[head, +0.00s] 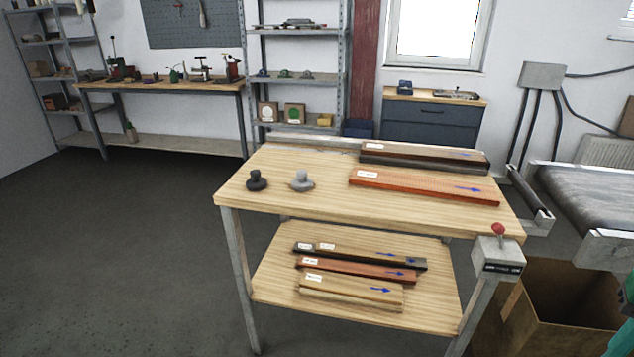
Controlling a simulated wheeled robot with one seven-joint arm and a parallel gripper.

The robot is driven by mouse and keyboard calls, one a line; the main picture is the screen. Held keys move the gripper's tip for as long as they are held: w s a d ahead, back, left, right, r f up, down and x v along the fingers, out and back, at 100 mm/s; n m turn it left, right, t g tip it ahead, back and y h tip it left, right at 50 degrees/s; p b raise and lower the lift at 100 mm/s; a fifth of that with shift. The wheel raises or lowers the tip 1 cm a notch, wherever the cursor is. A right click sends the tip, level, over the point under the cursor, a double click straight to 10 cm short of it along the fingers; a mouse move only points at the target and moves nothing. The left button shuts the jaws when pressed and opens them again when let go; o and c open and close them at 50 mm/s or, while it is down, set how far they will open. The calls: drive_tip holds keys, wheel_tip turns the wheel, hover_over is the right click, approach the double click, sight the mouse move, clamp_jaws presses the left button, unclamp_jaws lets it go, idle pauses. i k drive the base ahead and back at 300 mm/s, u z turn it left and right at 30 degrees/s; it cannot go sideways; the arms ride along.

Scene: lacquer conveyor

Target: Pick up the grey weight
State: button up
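The grey weight (301,181) stands on the left part of the wooden table top (269,218). It has a round base and a knob on top. A similar black weight (256,181) stands a short way to its left, apart from it. My gripper is not in the head view, and nothing is seen holding the grey weight.
A reddish board (424,185) lies right of the grey weight, with stacked boards (422,157) behind. Several boards (350,290) lie on the lower shelf. A control box (498,258), conveyor (590,196) and cardboard box (563,310) are at right. Floor at left is clear.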

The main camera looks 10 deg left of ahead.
sight(302, 184)
drive_tip(key=z, duration=0.1)
drive_tip(key=i, duration=1)
drive_tip(key=u, duration=0.1)
